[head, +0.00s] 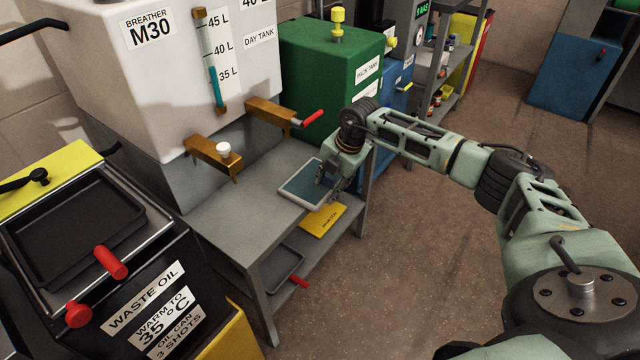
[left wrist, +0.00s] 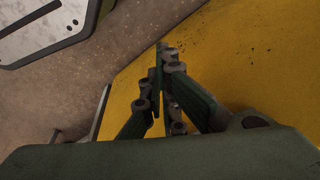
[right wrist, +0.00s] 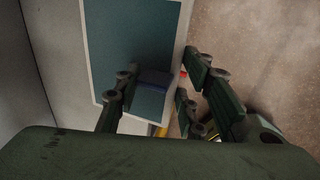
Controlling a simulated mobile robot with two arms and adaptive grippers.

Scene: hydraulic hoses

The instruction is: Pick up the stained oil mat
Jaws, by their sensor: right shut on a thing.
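The oil mat (head: 300,186) is a flat teal rectangle with a pale border, at the front right part of the grey bench's top. It also shows in the right wrist view (right wrist: 130,30). My right gripper (head: 324,182) is at the mat's right side, shut on it, with a dark blue block-like part (right wrist: 152,78) between its fingers. I cannot tell whether the mat is clear of the bench. My left gripper (left wrist: 162,60) is outside the head view; its fingers are together and empty in front of a yellow, dark-specked surface.
The grey bench (head: 225,215) has a lower shelf with a yellow sign (head: 323,220) and a dark tray (head: 283,265). The white day tank (head: 165,90) and brass taps (head: 215,158) overhang it. A waste oil unit (head: 130,300) stands at left. Floor at right is open.

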